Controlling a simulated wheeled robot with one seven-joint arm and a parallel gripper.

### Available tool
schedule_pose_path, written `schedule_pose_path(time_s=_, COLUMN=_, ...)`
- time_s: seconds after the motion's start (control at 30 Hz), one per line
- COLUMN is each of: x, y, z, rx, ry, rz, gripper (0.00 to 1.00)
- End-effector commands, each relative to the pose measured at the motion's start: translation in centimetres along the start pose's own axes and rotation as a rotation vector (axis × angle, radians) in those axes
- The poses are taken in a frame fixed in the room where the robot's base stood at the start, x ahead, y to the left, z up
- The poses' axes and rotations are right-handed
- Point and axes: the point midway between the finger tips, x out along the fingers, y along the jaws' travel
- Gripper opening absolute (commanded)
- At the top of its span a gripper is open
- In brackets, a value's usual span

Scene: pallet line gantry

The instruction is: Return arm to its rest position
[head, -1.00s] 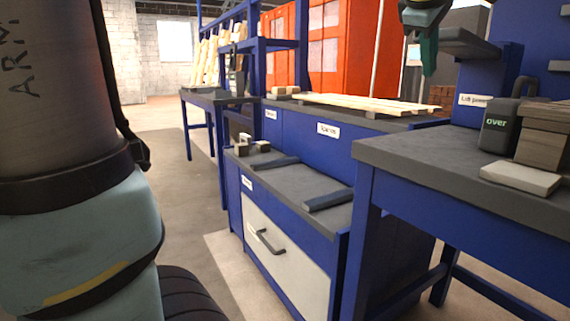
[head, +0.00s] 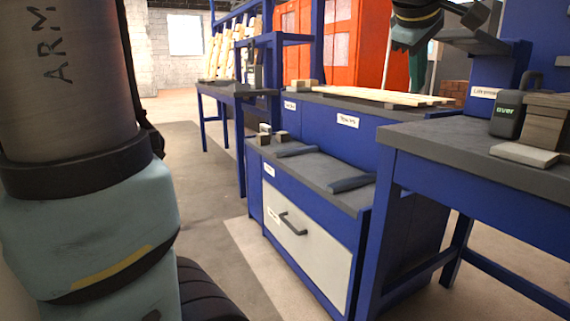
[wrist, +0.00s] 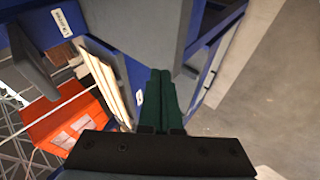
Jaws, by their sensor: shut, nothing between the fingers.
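My gripper (wrist: 159,102) shows in the wrist view as two green fingers lying side by side, shut with nothing between them. In the head view my gripper (head: 420,67) hangs at the top right, partly cut off by the top edge. It is in the air in front of the red cabinet and left of the shelf, apart from any surface I can make out. My big arm link marked ARM fills the left side of the head view.
A blue bench with a grey top (head: 478,146) stands at the right, holding a dark canister (head: 507,119), a wooden box (head: 545,126) and a pale block (head: 524,154). A drawer unit (head: 308,247) and a pallet (head: 375,95) lie left of it. The floor (head: 205,190) has free room.

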Motion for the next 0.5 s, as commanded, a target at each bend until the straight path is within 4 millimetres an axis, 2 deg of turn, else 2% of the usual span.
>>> schedule_pose_path(time_s=0.27, x=4.3, y=-6.2, z=-3.1, rx=0.130, ry=0.003, rz=-0.120, gripper=0.00)
schedule_pose_path(time_s=0.37, x=6.1, y=-9.7, z=-4.5, rx=0.194, ry=-0.009, rz=-0.180, gripper=0.00)
schedule_pose_path(time_s=0.47, x=8.1, y=-14.7, z=-6.2, rx=0.274, ry=-0.036, rz=-0.257, gripper=0.00)
schedule_pose_path(time_s=0.5, x=8.8, y=-17.2, z=-6.9, rx=0.312, ry=-0.054, rz=-0.292, gripper=0.00)
